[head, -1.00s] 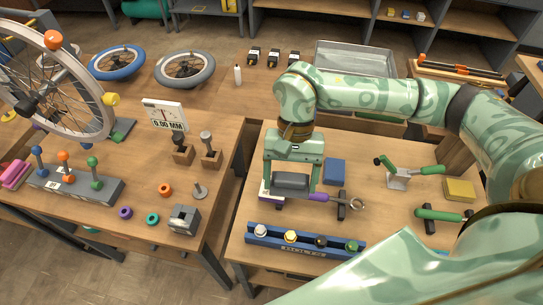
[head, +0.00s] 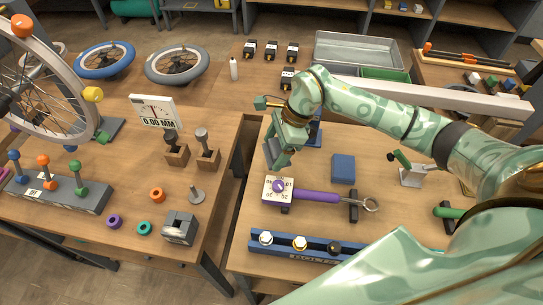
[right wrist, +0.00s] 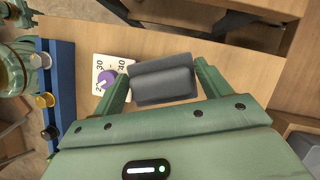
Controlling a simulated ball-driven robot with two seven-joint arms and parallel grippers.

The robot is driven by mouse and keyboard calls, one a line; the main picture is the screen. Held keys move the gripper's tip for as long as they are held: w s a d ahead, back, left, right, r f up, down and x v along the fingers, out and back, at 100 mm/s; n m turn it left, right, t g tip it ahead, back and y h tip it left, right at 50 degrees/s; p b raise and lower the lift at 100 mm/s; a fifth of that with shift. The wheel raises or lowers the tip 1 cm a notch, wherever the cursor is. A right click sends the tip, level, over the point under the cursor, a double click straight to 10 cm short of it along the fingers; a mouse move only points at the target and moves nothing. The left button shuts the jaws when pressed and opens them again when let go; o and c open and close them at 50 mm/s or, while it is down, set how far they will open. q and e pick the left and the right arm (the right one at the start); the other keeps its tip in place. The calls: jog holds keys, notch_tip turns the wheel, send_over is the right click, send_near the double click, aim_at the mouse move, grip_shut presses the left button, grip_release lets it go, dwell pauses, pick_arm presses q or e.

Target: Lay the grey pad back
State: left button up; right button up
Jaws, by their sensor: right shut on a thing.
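The grey pad (right wrist: 163,80) is a dark grey block with a rounded ridge, held between the two green fingers of my right gripper (right wrist: 162,84) in the right wrist view. In the head view my right gripper (head: 281,156) is at the left part of the right table, and the grey pad (head: 270,151) shows at its left side. The pad looks held above the wood; the exact height is hard to tell. My left gripper is not in view.
A blue socket rail (head: 315,248) is near the front edge. A gap separates the two tables.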

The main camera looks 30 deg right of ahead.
aim_at(272, 148)
jog(key=w+f, duration=0.1)
jog(key=f, duration=0.1)
jog(key=w+f+b, duration=0.1)
jog(key=w+f, duration=0.1)
jog(key=shift+d, duration=0.4)
notch_tip(272, 148, down, 3)
jog(key=shift+b, duration=0.45)
jog(key=shift+r, duration=0.1)
jog(key=o, duration=1)
jog(key=shift+c, duration=0.2)
jog(key=p+v, duration=0.1)
jog(key=v, duration=0.6)
jog(key=shift+d+r+p, duration=0.15)
jog(key=shift+r+p, duration=0.05)
jog(key=shift+p, duration=0.15)
